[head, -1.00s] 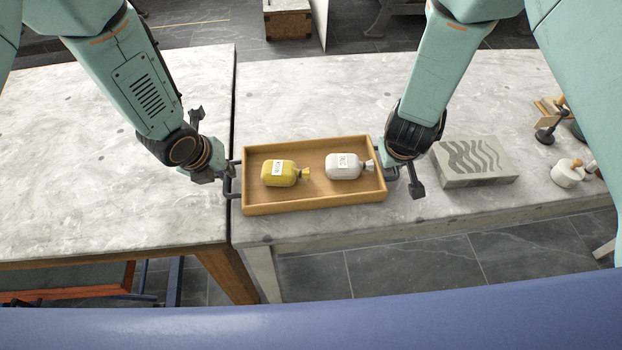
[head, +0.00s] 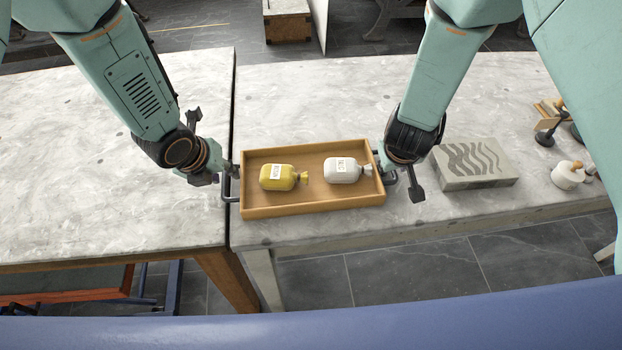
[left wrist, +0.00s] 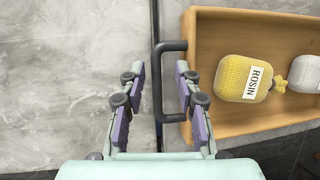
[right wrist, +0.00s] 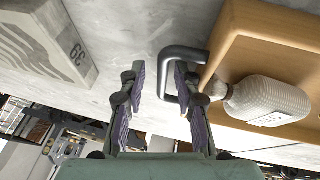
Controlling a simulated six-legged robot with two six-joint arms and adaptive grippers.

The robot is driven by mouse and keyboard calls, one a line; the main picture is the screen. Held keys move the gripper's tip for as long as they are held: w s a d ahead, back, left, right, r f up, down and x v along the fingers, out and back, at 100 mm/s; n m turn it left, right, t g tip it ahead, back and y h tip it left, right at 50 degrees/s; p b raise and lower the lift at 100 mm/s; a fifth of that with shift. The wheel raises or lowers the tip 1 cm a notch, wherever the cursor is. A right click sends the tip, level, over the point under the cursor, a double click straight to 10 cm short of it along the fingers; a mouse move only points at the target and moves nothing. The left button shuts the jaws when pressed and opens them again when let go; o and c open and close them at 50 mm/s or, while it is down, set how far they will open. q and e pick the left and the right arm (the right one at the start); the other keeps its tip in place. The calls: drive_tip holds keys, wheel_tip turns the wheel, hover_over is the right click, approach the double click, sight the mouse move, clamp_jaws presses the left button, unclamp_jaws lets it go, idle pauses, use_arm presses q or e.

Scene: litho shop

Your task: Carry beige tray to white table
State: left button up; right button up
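The beige tray (head: 312,208) is a shallow wooden box with a dark handle at each end. It sits on the right-hand pale table (head: 480,215), near the seam. In it lie a yellow bag marked ROSIN (head: 277,177) and a white bag (head: 341,170). My left gripper (left wrist: 157,95) is open, its fingers on either side of the left handle (left wrist: 160,115), with gaps visible. My right gripper (right wrist: 160,90) is open, its fingers on either side of the right handle's bar (right wrist: 163,80). I cannot tell which table is the white one.
Another pale-topped table (head: 100,190) with wooden legs adjoins on the left; its visible top is clear. A grey stone block with wavy marks (head: 475,163) lies right of the tray.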

drive_tip(key=shift+s+r, duration=0.15)
drive_tip(key=shift+r, duration=0.35)
drive_tip(key=v, duration=0.5)
drive_tip(key=shift+s+a+r, duration=0.2)
drive_tip(key=shift+s+r, duration=0.05)
drive_tip(key=shift+r, duration=0.1)
use_arm(q)
drive_tip(key=v, duration=1.1)
drive_tip(key=shift+d, duration=0.2)
use_arm(e)
drive_tip(key=shift+s+r, duration=0.15)
drive_tip(key=shift+r, duration=0.15)
